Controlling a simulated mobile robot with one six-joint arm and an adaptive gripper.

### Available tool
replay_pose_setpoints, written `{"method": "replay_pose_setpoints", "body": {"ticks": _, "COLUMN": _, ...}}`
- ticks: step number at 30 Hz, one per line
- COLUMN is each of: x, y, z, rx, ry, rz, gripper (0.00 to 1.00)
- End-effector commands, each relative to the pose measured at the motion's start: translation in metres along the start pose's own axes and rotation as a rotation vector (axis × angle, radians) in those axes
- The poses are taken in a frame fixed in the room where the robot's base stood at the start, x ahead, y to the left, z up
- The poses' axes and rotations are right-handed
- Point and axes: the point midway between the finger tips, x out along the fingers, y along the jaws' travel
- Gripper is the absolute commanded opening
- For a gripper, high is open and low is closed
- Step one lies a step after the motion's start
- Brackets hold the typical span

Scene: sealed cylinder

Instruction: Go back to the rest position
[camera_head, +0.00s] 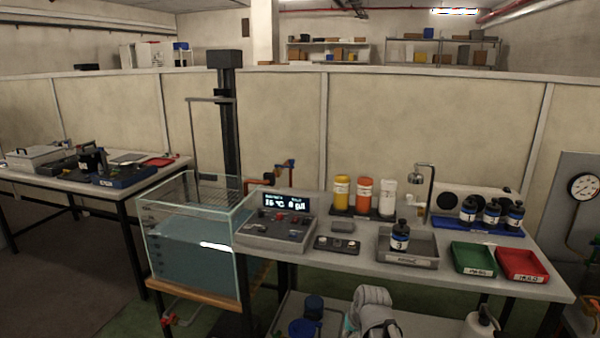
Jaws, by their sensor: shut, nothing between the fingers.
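My gripper is not visible in the head view. A grey, rounded part at the bottom centre looks like a piece of my own arm; its end is cut off by the lower edge. A dark bottle (400,236) marked 3 stands upright in the grey metal tray (425,261) on the bench. Several similar dark bottles (491,212) stand on a blue rack (450,224) at the right. A glass tank (190,252) with water stands left of the bench, beside a dark upright column (231,140).
The bench also holds a control box with a lit display (285,200), a green tray (473,258), a red tray (522,265) and yellow, orange and white containers (365,196). A second table (150,178) stands at the left. Open floor (70,270) lies below it.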

Motion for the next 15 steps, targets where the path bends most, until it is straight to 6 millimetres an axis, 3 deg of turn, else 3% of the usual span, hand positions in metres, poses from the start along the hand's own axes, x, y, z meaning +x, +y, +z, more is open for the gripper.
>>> {"method": "replay_pose_setpoints", "body": {"ticks": 1, "x": 0.001, "y": 0.005, "z": 0.017, "rx": -0.007, "ry": -0.042, "rz": 0.024, "gripper": 0.0}}
{"method": "replay_pose_setpoints", "body": {"ticks": 4, "x": -0.001, "y": 0.015, "z": 0.039, "rx": -0.017, "ry": -0.12, "rz": 0.07, "gripper": 0.0}}
{"method": "replay_pose_setpoints", "body": {"ticks": 15, "x": -0.013, "y": 0.04, "z": 0.098, "rx": -0.026, "ry": -0.321, "rz": 0.191, "gripper": 0.0}}
